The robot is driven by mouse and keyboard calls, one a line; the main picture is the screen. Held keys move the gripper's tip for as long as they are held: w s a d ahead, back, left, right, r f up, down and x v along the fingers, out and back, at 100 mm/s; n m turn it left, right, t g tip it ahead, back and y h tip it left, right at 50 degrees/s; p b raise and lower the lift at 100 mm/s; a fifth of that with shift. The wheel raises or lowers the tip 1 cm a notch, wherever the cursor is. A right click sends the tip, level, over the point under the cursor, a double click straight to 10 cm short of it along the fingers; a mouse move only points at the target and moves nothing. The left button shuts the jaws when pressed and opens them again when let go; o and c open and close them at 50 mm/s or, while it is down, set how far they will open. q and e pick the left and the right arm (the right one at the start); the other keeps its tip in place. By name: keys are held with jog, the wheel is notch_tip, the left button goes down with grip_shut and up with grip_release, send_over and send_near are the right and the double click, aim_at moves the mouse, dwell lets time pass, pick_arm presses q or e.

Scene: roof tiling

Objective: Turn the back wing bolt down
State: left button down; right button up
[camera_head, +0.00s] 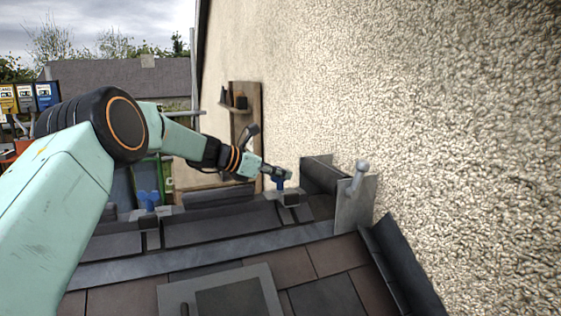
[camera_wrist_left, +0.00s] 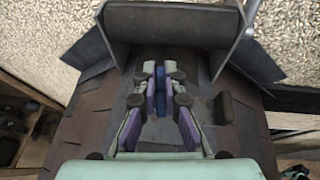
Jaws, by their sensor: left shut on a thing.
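A blue wing bolt (camera_head: 278,183) stands on the ridge near the wall, beside the upright metal flashing. My left gripper (camera_head: 283,173) reaches it from the left and is shut on its upper part. In the left wrist view, the purple-padded fingers of this gripper (camera_wrist_left: 160,88) close on both sides of the blue bolt (camera_wrist_left: 160,73); its lower part is hidden there. A second blue wing bolt (camera_head: 148,200) stands free farther left along the ridge. My right gripper is not in view.
A grey metal flashing (camera_head: 352,205) with a rounded grey handle (camera_head: 360,168) stands right of the gripper, close to the pebbled wall (camera_head: 440,120). Dark ridge pieces (camera_head: 220,228) and brown shingles (camera_head: 335,255) lie in front. A wooden board with a shelf (camera_head: 245,120) stands behind.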

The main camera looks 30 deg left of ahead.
pick_arm(q)
jog(key=shift+w+a+r+m+g+h+p, duration=0.1)
jog(key=shift+r+m+g+h+p, duration=0.35)
jog(key=shift+p, duration=0.35)
jog(key=shift+w+a+r+m+g+h+p, duration=0.1)
jog(key=shift+r+m+g+h+p, duration=0.15)
jog(key=shift+m+h+p, duration=0.4)
jog(key=shift+s+p, duration=0.1)
jog(key=shift+p, duration=0.35)
jog(key=shift+f+m+g, duration=0.15)
jog(key=shift+m+g, duration=0.15)
jog(key=c, duration=1.8)
grip_release()
jog(key=shift+c, duration=0.2)
jog(key=o, duration=0.4)
jog(key=shift+s+d+f, duration=0.1)
jog(key=shift+s, duration=0.2)
jog(key=shift+w+f, duration=0.15)
jog(key=shift+f, duration=0.05)
jog(key=shift+h, duration=0.3)
jog(key=v, duration=1.2)
jog(key=shift+r, duration=0.2)
